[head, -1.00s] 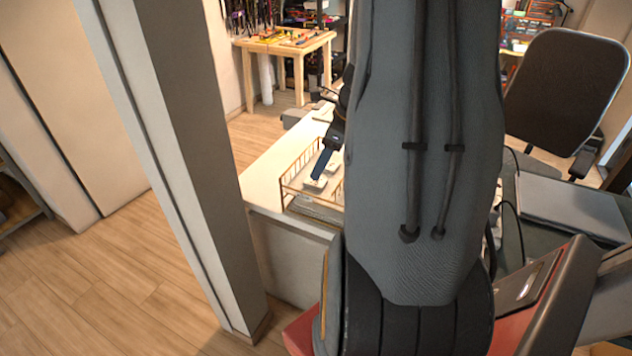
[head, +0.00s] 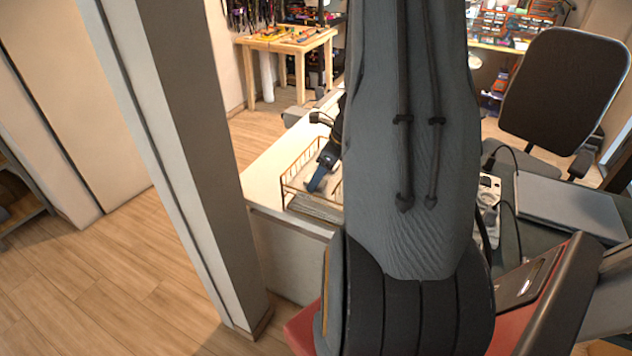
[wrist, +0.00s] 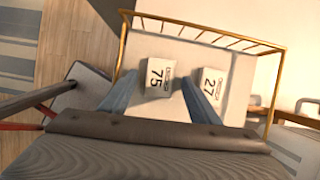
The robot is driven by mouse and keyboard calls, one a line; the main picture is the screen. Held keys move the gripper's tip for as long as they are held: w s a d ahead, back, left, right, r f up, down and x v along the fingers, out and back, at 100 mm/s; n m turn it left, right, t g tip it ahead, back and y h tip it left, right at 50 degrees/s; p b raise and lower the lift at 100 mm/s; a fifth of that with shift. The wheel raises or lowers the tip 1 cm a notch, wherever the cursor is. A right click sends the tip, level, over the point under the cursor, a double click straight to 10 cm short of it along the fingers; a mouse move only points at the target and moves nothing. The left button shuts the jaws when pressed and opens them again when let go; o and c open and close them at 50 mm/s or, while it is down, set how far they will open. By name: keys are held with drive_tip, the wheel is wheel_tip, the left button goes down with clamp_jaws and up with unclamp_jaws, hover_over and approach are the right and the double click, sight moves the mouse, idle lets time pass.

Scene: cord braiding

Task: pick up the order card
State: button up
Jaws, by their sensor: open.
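Two white cards lie flat in a wire tray in the wrist view: one printed 75 (wrist: 158,80) and one printed 27 (wrist: 213,82). The small lettering on them is too blurred to read, so I cannot tell which is meant. The tray (wrist: 125,45) has a brass-coloured rim and also shows in the head view (head: 283,188). My gripper (wrist: 161,82) is open, with its two blue fingers on either side of the 75 card; the right finger is between the cards. In the head view my gripper (head: 317,185) reaches into the tray, and my arm hides much of it.
The tray stands on a white counter (head: 262,175). A pale pillar (head: 195,150) rises to its left. A grey laptop (head: 572,208) lies on the dark desk at right, beside an office chair (head: 570,88). A wooden workbench (head: 290,40) stands farther back.

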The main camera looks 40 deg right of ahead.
drive_tip(key=c, duration=1.1)
drive_tip(key=shift+r, duration=0.1)
